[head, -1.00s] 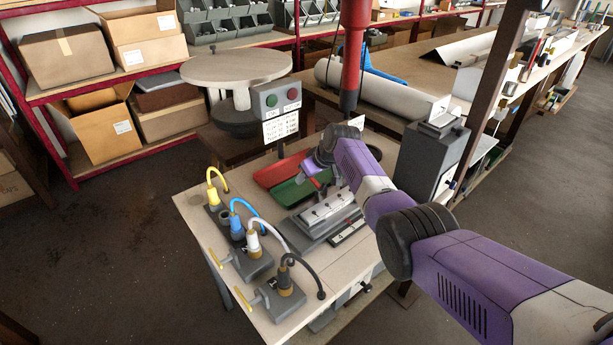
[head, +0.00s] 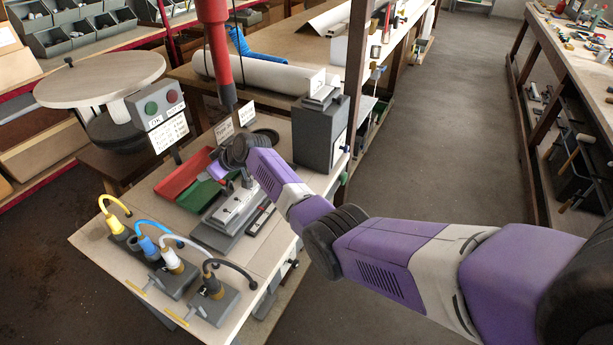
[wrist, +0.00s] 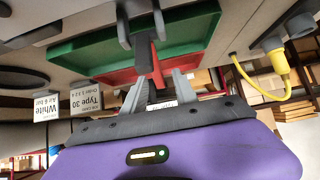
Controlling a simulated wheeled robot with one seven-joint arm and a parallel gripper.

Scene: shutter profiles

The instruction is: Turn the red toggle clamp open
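The toggle clamp shows in the wrist view as a dark grey bracket with a narrow red handle (wrist: 157,68) pointing towards my gripper (wrist: 160,88). My gripper's two grey fingers are apart, with the handle's end in line with the gap between them. I cannot tell whether they touch it. In the head view my gripper (head: 217,171) is over the back of the grey fixture (head: 226,222), beside the trays. My wrist and arm hide most of the clamp there.
A red tray (head: 180,178) and a green tray (head: 198,196) lie behind the fixture. Plugs with yellow, blue, white and black cables (head: 172,262) stand at the front left. A grey box (head: 318,135) stands right; a red hanging tool (head: 215,45) is above. A button box (head: 160,106) stands behind.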

